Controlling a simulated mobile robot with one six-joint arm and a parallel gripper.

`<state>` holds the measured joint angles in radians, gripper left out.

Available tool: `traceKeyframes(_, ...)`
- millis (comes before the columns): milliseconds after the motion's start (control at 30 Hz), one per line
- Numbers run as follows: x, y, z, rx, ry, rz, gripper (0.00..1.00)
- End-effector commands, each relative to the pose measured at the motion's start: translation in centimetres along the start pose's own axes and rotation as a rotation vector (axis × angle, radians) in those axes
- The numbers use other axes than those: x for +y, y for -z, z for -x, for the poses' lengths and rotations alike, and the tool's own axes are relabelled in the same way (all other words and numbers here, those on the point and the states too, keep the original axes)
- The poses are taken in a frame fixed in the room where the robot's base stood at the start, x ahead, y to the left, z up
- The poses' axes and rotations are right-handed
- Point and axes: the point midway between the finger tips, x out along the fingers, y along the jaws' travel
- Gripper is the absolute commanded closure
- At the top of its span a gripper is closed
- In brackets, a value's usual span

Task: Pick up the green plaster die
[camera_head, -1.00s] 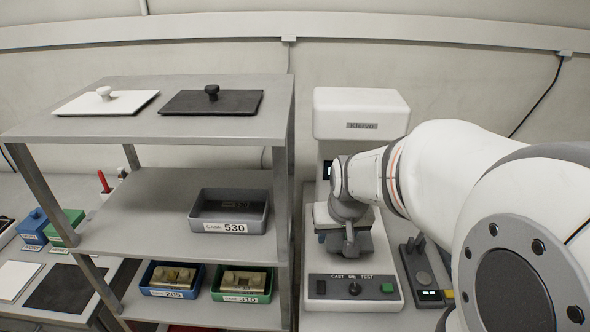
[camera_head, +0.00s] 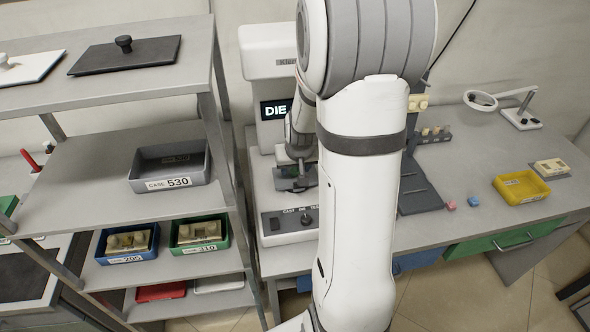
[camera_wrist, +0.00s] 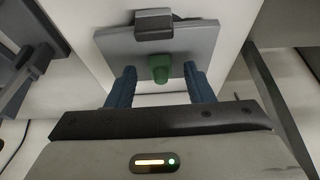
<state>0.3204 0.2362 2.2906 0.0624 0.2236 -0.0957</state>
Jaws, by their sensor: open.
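In the wrist view the green plaster die (camera_wrist: 159,68) is a small green block at the near edge of a grey plate (camera_wrist: 195,42). A dark block (camera_wrist: 153,24) sits behind it on that plate. My gripper (camera_wrist: 159,76) is open, with one blue finger on each side of the die and a visible gap on both sides. In the head view my gripper is at the white test machine (camera_head: 268,52), largely hidden by my arm. The die cannot be made out there. The machine's screen (camera_head: 273,110) shows "DIE", the rest covered.
A grey shelf rack (camera_head: 110,90) stands close on the left, with case trays 530 (camera_head: 168,183), 205 (camera_head: 126,258) and 310 (camera_head: 200,249). On the right bench are a yellow tray (camera_head: 523,198), a pink block (camera_head: 451,205), a blue block (camera_head: 474,202) and a magnifier lamp (camera_head: 482,100).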

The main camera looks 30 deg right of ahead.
Motion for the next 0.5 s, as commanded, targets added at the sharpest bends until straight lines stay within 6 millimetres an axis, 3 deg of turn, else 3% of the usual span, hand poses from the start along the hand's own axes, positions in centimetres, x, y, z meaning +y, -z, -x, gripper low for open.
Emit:
traceKeyframes(333,-0.05,0.01,-0.66,0.001,0.0,0.001,0.54)
traceKeyframes(500,-0.07,0.01,-0.65,0.001,0.0,0.001,0.67)
